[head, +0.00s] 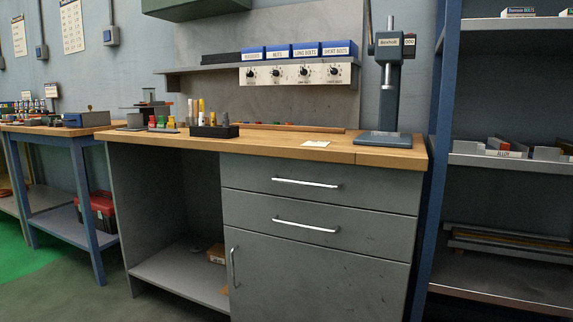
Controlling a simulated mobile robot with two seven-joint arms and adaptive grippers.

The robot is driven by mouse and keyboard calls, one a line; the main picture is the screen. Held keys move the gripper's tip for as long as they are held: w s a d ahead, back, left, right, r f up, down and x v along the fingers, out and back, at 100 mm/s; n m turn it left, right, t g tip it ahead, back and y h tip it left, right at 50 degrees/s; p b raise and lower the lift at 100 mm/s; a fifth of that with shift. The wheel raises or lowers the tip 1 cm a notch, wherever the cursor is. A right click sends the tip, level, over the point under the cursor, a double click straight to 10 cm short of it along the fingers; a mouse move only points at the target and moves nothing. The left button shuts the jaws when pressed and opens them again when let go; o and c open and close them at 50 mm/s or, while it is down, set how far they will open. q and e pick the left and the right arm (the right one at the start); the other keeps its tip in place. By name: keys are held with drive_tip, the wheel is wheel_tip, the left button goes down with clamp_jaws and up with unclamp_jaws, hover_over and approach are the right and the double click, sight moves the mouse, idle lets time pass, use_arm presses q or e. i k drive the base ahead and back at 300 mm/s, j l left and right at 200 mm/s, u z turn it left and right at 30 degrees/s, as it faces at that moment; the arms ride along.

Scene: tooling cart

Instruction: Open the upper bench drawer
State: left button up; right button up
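The upper bench drawer (350,195) is a grey front just under the wooden bench top, with a horizontal silver bar handle (306,183). It looks shut, flush with the cabinet. A lower drawer (350,237) with a similar handle (305,225) sits below it and also looks shut. Neither of my grippers is in the head view, and nothing touches the drawer handles.
The wooden bench top (280,144) carries a black tool holder (214,131) and a grey press (388,95). A cabinet door (310,278) is below the drawers. A blue-framed shelf (510,163) stands close on the right. The floor at lower left (75,300) is clear.

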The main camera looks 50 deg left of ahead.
sight(371, 188)
drive_tip(key=u, duration=1.45)
